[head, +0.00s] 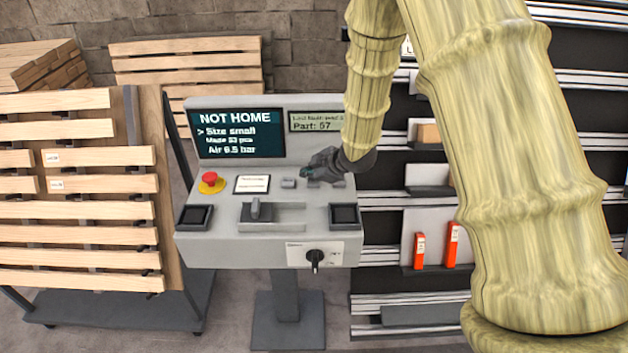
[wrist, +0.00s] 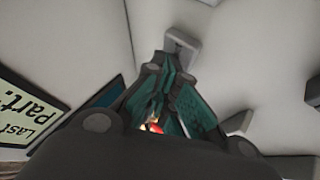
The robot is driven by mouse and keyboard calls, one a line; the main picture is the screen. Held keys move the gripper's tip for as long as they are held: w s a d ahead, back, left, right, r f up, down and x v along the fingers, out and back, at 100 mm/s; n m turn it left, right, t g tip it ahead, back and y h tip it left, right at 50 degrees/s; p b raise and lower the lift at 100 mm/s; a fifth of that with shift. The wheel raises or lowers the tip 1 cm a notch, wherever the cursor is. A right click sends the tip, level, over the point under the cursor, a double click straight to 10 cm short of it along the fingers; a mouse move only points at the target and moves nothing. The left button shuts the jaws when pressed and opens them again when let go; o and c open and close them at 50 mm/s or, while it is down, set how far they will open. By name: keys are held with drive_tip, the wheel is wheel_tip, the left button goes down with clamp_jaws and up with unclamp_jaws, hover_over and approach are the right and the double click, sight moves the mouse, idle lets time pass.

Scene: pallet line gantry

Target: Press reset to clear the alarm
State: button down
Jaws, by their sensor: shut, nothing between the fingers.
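The grey control console (head: 225,240) stands ahead in the head view. A red mushroom button (head: 210,179) on a yellow base is at the panel's left. A small grey control (head: 288,183) sits right of a white label. I cannot make out any control marked reset. My gripper (head: 308,172) is shut and empty, just above the panel's right rear part, hiding what is under it. In the wrist view, its teal fingers (wrist: 158,66) point towards a grey bracket-like part (wrist: 184,50); contact is unclear.
A lever (head: 262,209) and two black square pads (head: 195,216) (head: 344,214) lie along the panel's front. A black rotary switch (head: 315,258) is on the front face. A small display (head: 316,121) reads "Part: 57". Slatted pallets (head: 80,210) stand left, shelving (head: 400,285) right.

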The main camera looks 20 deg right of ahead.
sight(311, 183)
drive_tip(key=shift+r+p, duration=0.5)
drive_tip(key=shift+r, duration=0.2)
drive_tip(key=shift+r+p, duration=2)
drive_tip(key=shift+r, duration=0.5)
